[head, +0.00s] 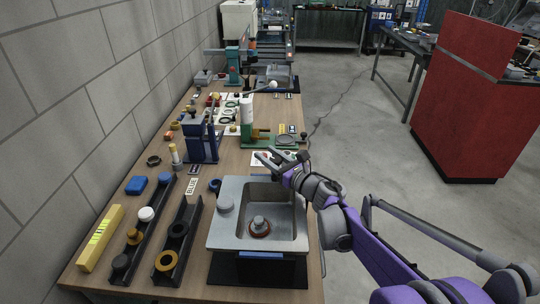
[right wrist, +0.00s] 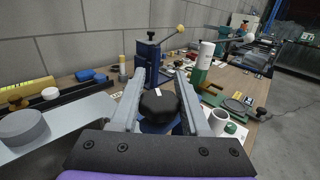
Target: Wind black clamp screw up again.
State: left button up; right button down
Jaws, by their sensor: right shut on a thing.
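The black clamp screw (right wrist: 158,105) shows in the right wrist view as a faceted black knob with a small white mark on its top edge. A dark blue part shows below it. My right gripper (right wrist: 158,88) has one finger on each side of the knob and is shut on it. In the head view my right gripper (head: 268,160) reaches in from the right, just beyond the back edge of the grey sink (head: 292,236). The knob is hard to make out there. My left gripper is not in view.
A blue press (head: 203,143) and a green press (head: 258,135) stand farther back on the bench. Black racks (head: 178,240) with rings and caps lie left of the sink, beside a yellow box (head: 101,238). A white mug (right wrist: 226,122) stands right of my fingers. The wall borders the left side.

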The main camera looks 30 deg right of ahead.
jog(key=n+y, duration=0.1)
jog(key=n+g+y, duration=0.1)
jog(key=y, duration=0.2)
jog(key=shift+a+n, duration=0.25)
jog(key=shift+n, duration=0.15)
jog(key=n+g+y, duration=0.2)
jog(key=y, duration=0.1)
jog(key=a+n+g+y+p, duration=0.1)
jog(key=shift+s+n+g+y, duration=0.3)
jog(key=shift+s+y, duration=0.05)
jog(key=shift+y, duration=0.05)
jog(key=n+g+y, duration=0.1)
jog(key=n+g+y+p, duration=0.1)
jog(key=g, duration=0.1)
jog(key=n+g+y, duration=0.1)
jog(key=n+g, duration=0.1)
jog(key=shift+s+a+y, duration=0.3)
jog(key=shift+s+y, duration=0.1)
jog(key=shift+s+a+n+g+y+p, duration=0.1)
jog(key=shift+s+n+g+y+p, duration=0.15)
jog(key=shift+n+g, duration=0.45)
jog(key=shift+s+n+g+y+p, duration=0.1)
jog(key=shift+n+g+y+p, duration=0.25)
jog(key=shift+g, duration=0.65)
jog(key=shift+f, duration=0.1)
jog(key=shift+c, duration=1.9)
grip_release()
